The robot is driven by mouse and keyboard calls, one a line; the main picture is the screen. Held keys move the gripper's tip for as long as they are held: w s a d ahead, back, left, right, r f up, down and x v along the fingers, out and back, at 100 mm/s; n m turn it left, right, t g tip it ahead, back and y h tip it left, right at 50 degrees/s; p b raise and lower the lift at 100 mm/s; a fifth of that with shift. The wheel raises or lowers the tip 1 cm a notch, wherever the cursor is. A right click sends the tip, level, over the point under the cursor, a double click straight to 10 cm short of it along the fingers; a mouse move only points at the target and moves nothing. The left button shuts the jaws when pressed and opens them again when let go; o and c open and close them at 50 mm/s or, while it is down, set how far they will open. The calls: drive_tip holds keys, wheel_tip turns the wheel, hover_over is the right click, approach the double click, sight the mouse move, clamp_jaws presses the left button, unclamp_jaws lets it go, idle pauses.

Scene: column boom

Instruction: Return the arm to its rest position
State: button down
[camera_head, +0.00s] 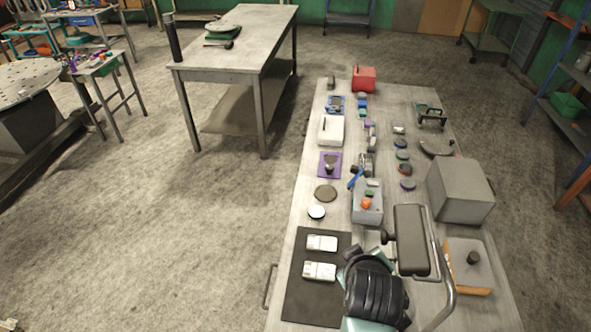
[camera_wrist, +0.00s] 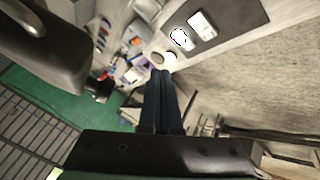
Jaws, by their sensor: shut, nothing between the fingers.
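My gripper (camera_wrist: 161,76) shows in the wrist view as two dark fingers lying side by side, shut with nothing between them. It points out over the cluttered long table, and the fingers appear clear of the objects beyond them. In the head view my arm is folded low over the near end of the long table (camera_head: 285,318), beside a black mat (camera_head: 302,303). The gripper's fingers cannot be made out there.
A grey box (camera_head: 461,190) stands at the table's right edge, with many small items farther back. A second table (camera_head: 255,40) stands behind left. The floor between is clear.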

drive_tip(key=w+a+r+m+t+y, duration=0.1)
drive_tip(key=w+a+r+t, duration=0.3)
drive_tip(key=r, duration=0.6)
drive_tip(key=a+r+m+t, duration=0.2)
drive_tip(key=a+r, duration=0.3)
drive_tip(key=r, duration=0.4)
drive_tip(key=w+a+r+m+t+y, duration=0.1)
drive_tip(key=w+a+r+t, duration=0.3)
drive_tip(key=r, duration=0.6)
drive_tip(key=s+a+r+m+t+b, duration=0.1)
drive_tip(key=s+a+r+t+b, duration=0.1)
drive_tip(key=s+r+t+b, duration=0.7)
drive_tip(key=s+r+b, duration=0.3)
drive_tip(key=s+r, duration=0.3)
drive_tip(key=shift+s+r+t+b, duration=0.15)
drive_tip(key=shift+s+t+b, duration=0.15)
drive_tip(key=shift+s+b, duration=0.1)
